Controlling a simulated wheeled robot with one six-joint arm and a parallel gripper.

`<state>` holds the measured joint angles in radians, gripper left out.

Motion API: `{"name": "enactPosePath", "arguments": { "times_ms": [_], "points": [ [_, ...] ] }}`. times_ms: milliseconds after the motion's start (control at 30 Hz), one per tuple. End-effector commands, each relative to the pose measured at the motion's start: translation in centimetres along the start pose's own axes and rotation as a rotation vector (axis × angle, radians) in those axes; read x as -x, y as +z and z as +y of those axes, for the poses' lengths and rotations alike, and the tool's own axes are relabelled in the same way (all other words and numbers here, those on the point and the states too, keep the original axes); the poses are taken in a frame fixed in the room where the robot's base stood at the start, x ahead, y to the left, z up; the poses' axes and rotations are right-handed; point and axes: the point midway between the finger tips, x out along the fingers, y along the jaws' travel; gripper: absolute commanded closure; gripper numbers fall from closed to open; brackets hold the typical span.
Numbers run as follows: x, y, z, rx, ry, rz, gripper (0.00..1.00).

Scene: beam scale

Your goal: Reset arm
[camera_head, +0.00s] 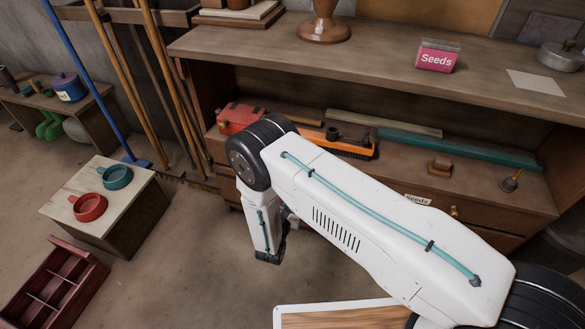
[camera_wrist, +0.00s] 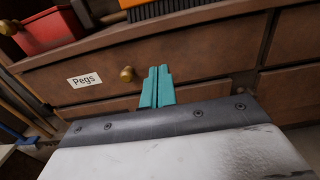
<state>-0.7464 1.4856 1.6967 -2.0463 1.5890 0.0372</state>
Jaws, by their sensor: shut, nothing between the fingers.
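My gripper shows in the wrist view (camera_wrist: 157,88) as two teal fingers pressed together, with nothing between them. Behind the fingers is a wooden drawer front (camera_wrist: 200,70) with a "Pegs" label (camera_wrist: 85,80) and a brass knob (camera_wrist: 127,74). In the head view my white arm reaches from the lower right toward the middle and bends down in front of the wooden cabinet. The gripper fingers are hidden in that view.
A red pan (camera_head: 89,207) and a teal pan (camera_head: 116,177) sit on a low wooden box (camera_head: 140,215) at left. A red divided crate (camera_head: 62,285) is on the floor. The cabinet shelf holds a red toolbox (camera_head: 238,117) and an orange brush (camera_head: 350,148). A "Seeds" box (camera_head: 437,57) stands on top.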

Motion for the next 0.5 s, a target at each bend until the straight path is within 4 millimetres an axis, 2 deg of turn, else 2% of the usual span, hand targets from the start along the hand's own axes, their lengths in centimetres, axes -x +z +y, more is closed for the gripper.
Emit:
{"name": "enactPosePath", "arguments": {
  "times_ms": [267,367,433,500],
  "points": [
    [0.1,-0.2,-0.5,0.003,-0.023,0.011,1.0],
    [0.5,-0.7,-2.6,0.02,-0.095,0.034,1.0],
    [1.1,-0.9,-4.9,0.04,-0.171,0.054,1.0],
    [1.4,0.4,-6.8,0.037,-0.27,0.069,1.0]
  ]
}}
